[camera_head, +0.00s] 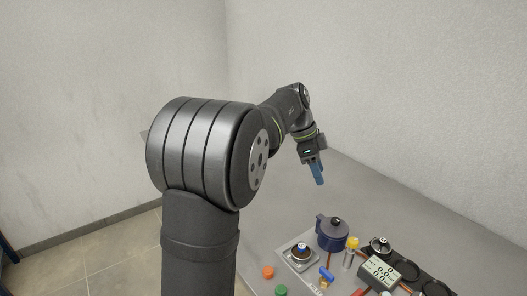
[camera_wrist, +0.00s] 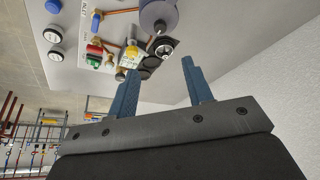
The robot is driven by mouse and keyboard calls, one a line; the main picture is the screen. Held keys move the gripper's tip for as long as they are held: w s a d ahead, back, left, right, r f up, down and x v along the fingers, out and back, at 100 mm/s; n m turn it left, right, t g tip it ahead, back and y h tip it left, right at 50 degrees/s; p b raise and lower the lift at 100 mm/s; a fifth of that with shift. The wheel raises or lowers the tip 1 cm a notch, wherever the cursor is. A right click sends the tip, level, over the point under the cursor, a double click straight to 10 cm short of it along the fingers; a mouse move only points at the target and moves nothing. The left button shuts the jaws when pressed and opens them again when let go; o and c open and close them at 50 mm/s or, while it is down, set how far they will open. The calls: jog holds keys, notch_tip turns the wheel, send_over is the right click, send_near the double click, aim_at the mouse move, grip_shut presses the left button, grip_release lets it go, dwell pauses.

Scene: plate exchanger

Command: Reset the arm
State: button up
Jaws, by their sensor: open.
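My gripper (camera_head: 317,172) has blue fingers and hangs from my dark arm over the grey table (camera_head: 300,213), in the air behind the devices. In the wrist view my gripper (camera_wrist: 158,83) shows its two blue fingers spread apart with nothing between them. The fingers touch none of the devices. In the head view the fingers overlap each other, so the gap between them does not show there.
A dark blue pot-like device (camera_head: 331,233), a knob on a square base (camera_head: 299,257), a blue-handled valve (camera_head: 326,275), a yellow-topped fitting (camera_head: 352,243) and a digital display (camera_head: 381,272) stand at the table's front. Orange (camera_head: 268,272) and green (camera_head: 281,290) buttons sit left. Walls enclose the corner.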

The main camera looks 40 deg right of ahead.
aim_at(337, 219)
jog(key=shift+f, duration=0.15)
jog(key=x, duration=1.7)
jog(key=shift+s+d, duration=0.1)
jog(key=shift+d, duration=0.1)
jog(key=shift+s+f, duration=0.1)
jog(key=shift+f, duration=0.15)
jog(key=shift+d+r+n, duration=0.25)
jog(key=shift+d+n, duration=0.1)
jog(key=shift+n, duration=0.45)
jog(key=n, duration=0.1)
jog(key=d+n+t, duration=0.1)
jog(key=n+h, duration=0.1)
jog(key=shift+w+d+n+t, duration=0.2)
jog(key=shift+d+n+t, duration=0.1)
jog(key=d+n, duration=0.1)
jog(key=n, duration=0.1)
jog(key=w+n+t, duration=0.1)
jog(key=n, duration=0.1)
jog(key=shift+d+t+h, duration=0.3)
jog(key=shift+d, duration=0.1)
jog(key=shift+w+d+n+t+y, duration=0.3)
jog(key=shift+w+n+t, duration=0.25)
jog(key=shift+n, duration=0.9)
jog(key=shift+w+d+n+t+y, duration=0.2)
jog(key=shift+w+n+t, duration=0.35)
jog(key=shift+n, duration=0.95)
jog(key=shift+w+d+n+t+y, duration=0.2)
jog(key=shift+w+d+n+t, duration=0.35)
jog(key=shift+n, duration=0.9)
